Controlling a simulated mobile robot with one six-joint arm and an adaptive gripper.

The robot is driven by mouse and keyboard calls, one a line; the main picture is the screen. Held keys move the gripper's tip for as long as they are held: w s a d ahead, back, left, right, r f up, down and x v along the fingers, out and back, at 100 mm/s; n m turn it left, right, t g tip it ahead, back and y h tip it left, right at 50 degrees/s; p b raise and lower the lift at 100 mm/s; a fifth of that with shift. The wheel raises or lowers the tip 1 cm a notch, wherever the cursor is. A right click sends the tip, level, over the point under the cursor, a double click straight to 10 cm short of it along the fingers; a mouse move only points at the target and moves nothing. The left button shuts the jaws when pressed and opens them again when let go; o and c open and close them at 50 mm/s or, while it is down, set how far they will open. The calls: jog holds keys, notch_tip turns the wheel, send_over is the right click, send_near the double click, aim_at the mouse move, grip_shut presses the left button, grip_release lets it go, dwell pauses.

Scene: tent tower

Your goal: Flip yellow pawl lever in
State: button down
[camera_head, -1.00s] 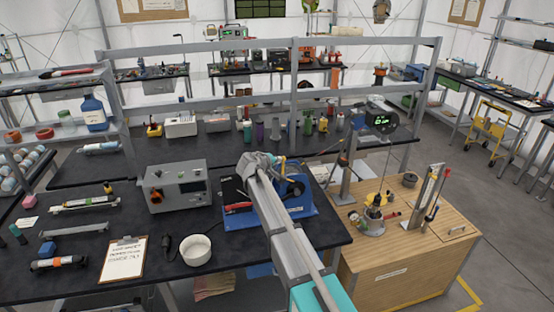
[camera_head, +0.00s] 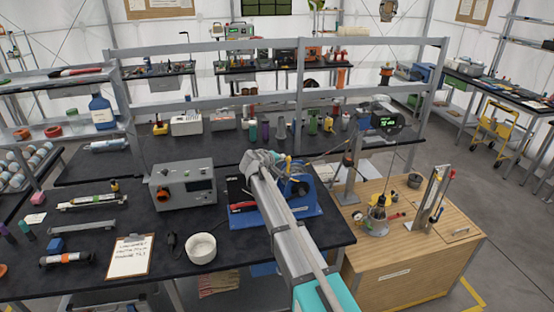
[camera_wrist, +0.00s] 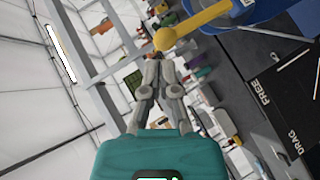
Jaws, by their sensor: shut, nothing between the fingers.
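The yellow pawl lever (camera_wrist: 195,22) crosses the top of the wrist view, its round knob (camera_wrist: 165,38) at the lower left end. Its other end meets a blue device (camera_wrist: 245,8), which shows in the head view as a blue machine (camera_head: 299,187) on the black bench. A small yellow part of the lever (camera_head: 289,160) shows above that machine. My gripper (camera_wrist: 161,57) is shut and empty, its fingertips just below the knob in the wrist view. I cannot tell whether they touch it. In the head view my arm hides part of the machine.
A black plate (camera_wrist: 265,95) beside the lever reads FREE and DRAG. A wooden cabinet (camera_head: 408,265) stands to the right. A grey shelf rail (camera_head: 210,103) runs behind.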

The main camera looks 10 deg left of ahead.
jog(key=shift+r, duration=0.1)
jog(key=r+p+v, duration=0.1)
jog(key=p+v, duration=0.5)
jog(key=v, duration=0.7)
jog(key=shift+s+d+r+p, duration=0.2)
jog(key=shift+s+r+p, duration=0.05)
jog(key=shift+r+p, duration=0.1)
jog(key=shift+f, duration=0.1)
jog(key=s+d+f+m+g+b, duration=0.3)
jog(key=s+d+f+g+b, duration=0.15)
jog(key=d+f, duration=0.5)
jog(key=s+d+f+m+g+b, duration=0.2)
jog(key=s+d+f+g+b, duration=0.3)
jog(key=d, duration=0.7)
jog(key=s+d+f+m+y+b, duration=0.1)
jog(key=s+d+f+y+b, duration=0.1)
jog(key=s, duration=0.4)
jog(key=s+d+f+m+g+y+b, duration=0.1)
jog(key=s+d+f+y+b, duration=0.1)
jog(key=s+d+f, duration=0.2)
jog(key=s+d+f+m+g+y+b, duration=0.1)
jog(key=s+d+f+y+b, duration=0.1)
jog(key=s+f, duration=0.5)
jog(key=shift+s+d+m+b, duration=0.3)
jog(key=shift+s+d+b, duration=0.15)
jog(key=shift+s+d, duration=0.45)
